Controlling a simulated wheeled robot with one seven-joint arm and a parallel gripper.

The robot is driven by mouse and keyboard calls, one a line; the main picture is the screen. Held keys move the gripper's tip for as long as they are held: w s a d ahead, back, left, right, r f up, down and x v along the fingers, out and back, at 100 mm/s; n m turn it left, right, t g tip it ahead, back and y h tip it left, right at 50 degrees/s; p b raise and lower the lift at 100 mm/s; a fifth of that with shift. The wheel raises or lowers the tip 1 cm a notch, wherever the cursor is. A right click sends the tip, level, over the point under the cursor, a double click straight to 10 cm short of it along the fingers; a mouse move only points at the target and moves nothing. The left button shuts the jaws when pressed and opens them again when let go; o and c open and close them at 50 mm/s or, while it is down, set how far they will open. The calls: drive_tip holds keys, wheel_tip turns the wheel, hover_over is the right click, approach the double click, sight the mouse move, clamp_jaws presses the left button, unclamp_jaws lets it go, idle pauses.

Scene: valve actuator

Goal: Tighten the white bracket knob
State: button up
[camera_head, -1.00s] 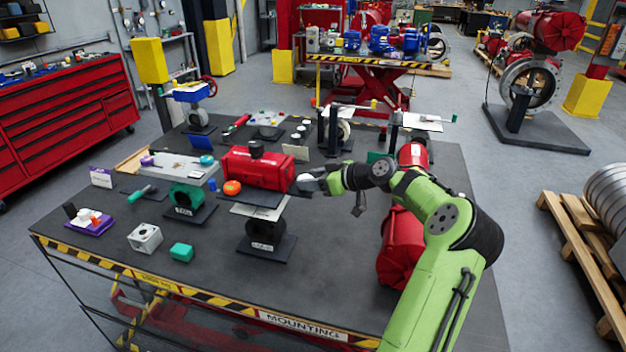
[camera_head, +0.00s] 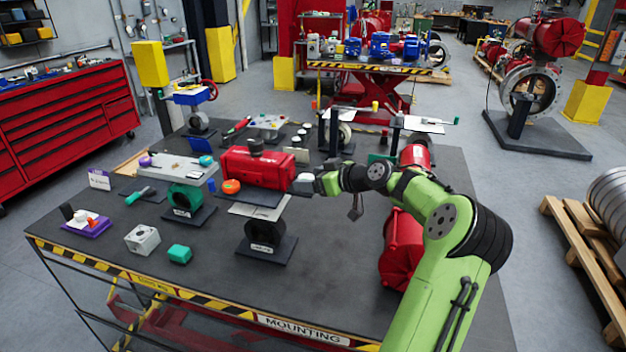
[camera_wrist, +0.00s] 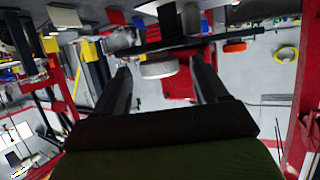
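The white bracket knob (camera_wrist: 158,69) is a short round disc under a dark plate in the wrist view. It sits between the tips of my gripper (camera_wrist: 161,66), with a visible gap to each black finger. My gripper is open around the knob's sides. In the head view, my gripper (camera_head: 308,183) is at the right end of the red actuator (camera_head: 258,168), beside a small white shape that appears to be the knob. The fingers partly hide it there. The actuator stands on a bracket plate above a black valve body (camera_head: 264,236).
An orange knob (camera_head: 231,186) is at the actuator's left end. A green valve (camera_head: 187,198), a grey block (camera_head: 142,239) and a green block (camera_head: 179,254) stand to the left. A red cylinder (camera_head: 398,248) is beside my arm. The table's front middle is clear.

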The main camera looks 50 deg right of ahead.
drive_tip(key=v, duration=1.5)
drive_tip(key=shift+s, duration=0.35)
drive_tip(key=shift+r, duration=0.1)
drive_tip(key=w+a+f+g, duration=0.2)
drive_tip(key=w+a, duration=0.1)
drive_tip(key=a, duration=0.5)
drive_tip(key=w+a+f+n+g, duration=0.1)
drive_tip(key=w+a+g, duration=0.15)
drive_tip(key=a, duration=0.65)
drive_tip(key=w+a+f+g, duration=0.2)
drive_tip(key=w+a+g, duration=0.1)
drive_tip(key=a, duration=0.5)
drive_tip(key=s+a+m, duration=0.1)
drive_tip(key=s+a, duration=0.5)
drive_tip(key=s, duration=0.3)
drive_tip(key=s+a+h, duration=0.1)
drive_tip(key=s+a, duration=0.6)
drive_tip(key=s, duration=0.3)
drive_tip(key=shift+s+f+m, duration=0.15)
drive_tip(key=shift+f+m, duration=0.15)
drive_tip(key=shift+m, duration=0.1)
